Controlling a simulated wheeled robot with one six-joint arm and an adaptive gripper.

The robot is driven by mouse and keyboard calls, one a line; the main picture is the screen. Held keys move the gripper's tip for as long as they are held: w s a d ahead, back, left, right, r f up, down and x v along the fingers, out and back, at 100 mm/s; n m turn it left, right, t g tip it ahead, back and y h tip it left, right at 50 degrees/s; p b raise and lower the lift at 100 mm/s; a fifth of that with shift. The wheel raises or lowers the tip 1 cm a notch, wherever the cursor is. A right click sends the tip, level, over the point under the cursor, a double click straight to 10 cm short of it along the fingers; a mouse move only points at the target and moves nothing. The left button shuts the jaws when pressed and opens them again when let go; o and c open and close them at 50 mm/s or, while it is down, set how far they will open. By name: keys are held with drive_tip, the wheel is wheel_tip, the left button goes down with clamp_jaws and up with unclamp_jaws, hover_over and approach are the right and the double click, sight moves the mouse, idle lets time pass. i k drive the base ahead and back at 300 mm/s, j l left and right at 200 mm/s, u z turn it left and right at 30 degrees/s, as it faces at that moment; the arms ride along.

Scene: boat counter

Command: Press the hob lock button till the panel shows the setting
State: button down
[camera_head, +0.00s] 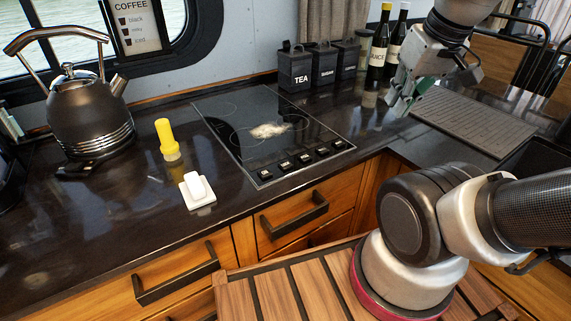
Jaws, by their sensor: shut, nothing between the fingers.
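The black glass hob (228,141) is set into the dark counter in the middle of the view. A row of small dark square controls (303,157) with pale marks runs along its front edge. I cannot tell which is the lock button, and no lit setting is readable. A pale smear (268,130) lies on the glass. My gripper (396,108) is at the upper right, pointing down, shut and empty. It is to the right of the hob, apart from the controls.
A white block on a square base (198,203) and a yellow-capped bottle (166,138) stand left of the hob. A kettle (88,118) is further left. Black canisters (295,70) and bottles (377,55) stand behind. A ribbed drainer (470,122) lies right.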

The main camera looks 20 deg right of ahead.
sight(286, 165)
drive_tip(key=k+j+z, duration=0.15)
drive_tip(key=k+z, duration=0.5)
drive_tip(key=k, duration=0.15)
